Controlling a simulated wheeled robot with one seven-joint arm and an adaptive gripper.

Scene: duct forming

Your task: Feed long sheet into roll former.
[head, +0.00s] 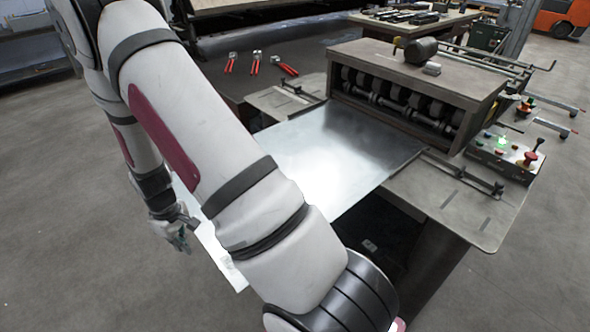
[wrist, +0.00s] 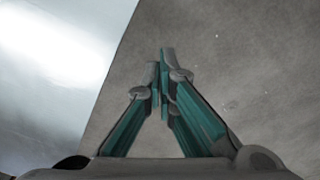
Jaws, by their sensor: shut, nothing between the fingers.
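A long shiny metal sheet (head: 335,153) lies flat on the infeed table of the roll former (head: 410,85). Its far edge is at the row of dark rollers; whether it is between them I cannot tell. Its near part extends off the table, partly hidden behind my arm. My gripper (head: 183,241) is beside the sheet's near left edge, apart from it. In the wrist view the sheet (wrist: 55,65) fills the upper left, and my gripper (wrist: 160,85) is shut and empty over the floor, right of the sheet's edge.
A control box (head: 505,152) with a lit green button and a red knob stands right of the rollers. Guide bars (head: 462,174) flank the infeed. Red-handled snips (head: 256,63) lie on a dark table at the back left. Floor at the left is clear.

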